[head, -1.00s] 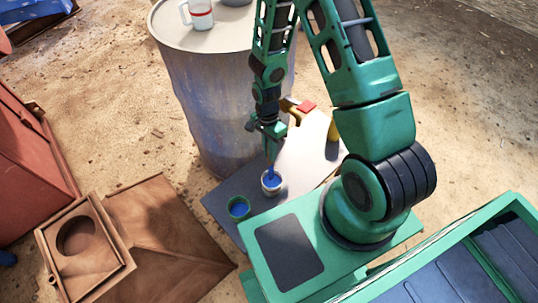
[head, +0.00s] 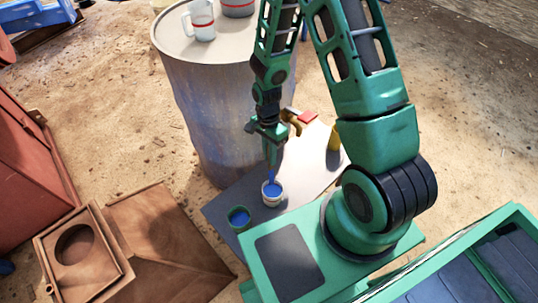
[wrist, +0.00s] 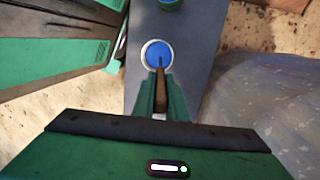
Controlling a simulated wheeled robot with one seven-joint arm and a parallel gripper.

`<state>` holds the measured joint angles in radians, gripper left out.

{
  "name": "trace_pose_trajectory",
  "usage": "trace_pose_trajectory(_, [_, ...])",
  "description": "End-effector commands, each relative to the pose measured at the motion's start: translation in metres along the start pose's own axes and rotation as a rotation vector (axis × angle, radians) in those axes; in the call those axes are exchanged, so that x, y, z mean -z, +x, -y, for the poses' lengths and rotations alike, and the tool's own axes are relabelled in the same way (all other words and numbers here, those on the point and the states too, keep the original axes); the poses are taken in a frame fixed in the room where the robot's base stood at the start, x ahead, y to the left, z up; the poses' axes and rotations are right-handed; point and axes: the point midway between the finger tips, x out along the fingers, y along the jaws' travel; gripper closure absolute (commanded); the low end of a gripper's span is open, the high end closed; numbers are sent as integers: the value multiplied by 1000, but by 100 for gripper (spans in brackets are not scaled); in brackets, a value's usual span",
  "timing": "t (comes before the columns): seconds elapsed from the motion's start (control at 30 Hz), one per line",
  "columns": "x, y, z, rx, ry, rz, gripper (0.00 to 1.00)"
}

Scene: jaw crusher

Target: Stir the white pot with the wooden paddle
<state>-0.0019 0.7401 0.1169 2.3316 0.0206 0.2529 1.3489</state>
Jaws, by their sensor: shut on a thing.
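The white pot (head: 272,203) stands on the grey table and holds blue contents. It also shows in the wrist view (wrist: 143,53), just beyond my fingertips. My gripper (head: 271,160) is above the pot, pointing down. In the wrist view my gripper (wrist: 161,103) is shut on the brown wooden paddle (wrist: 160,82). The paddle reaches over the rim, and its far end is in the blue contents. The submerged end is hidden.
A green pot (head: 240,229) with blue contents stands close to the white pot. A red-topped item (head: 307,117) and a yellow item (head: 333,137) are at the table's far side. A large drum (head: 215,110) with white mugs stands behind. A brown box (head: 110,255) is at left.

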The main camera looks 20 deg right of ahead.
Motion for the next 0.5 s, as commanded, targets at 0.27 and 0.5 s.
trace_pose_trajectory(0.27, [-1,-13,-2,2,0,-1,100])
trace_pose_trajectory(0.5, [-3,-33,-5,2,0,-1,100])
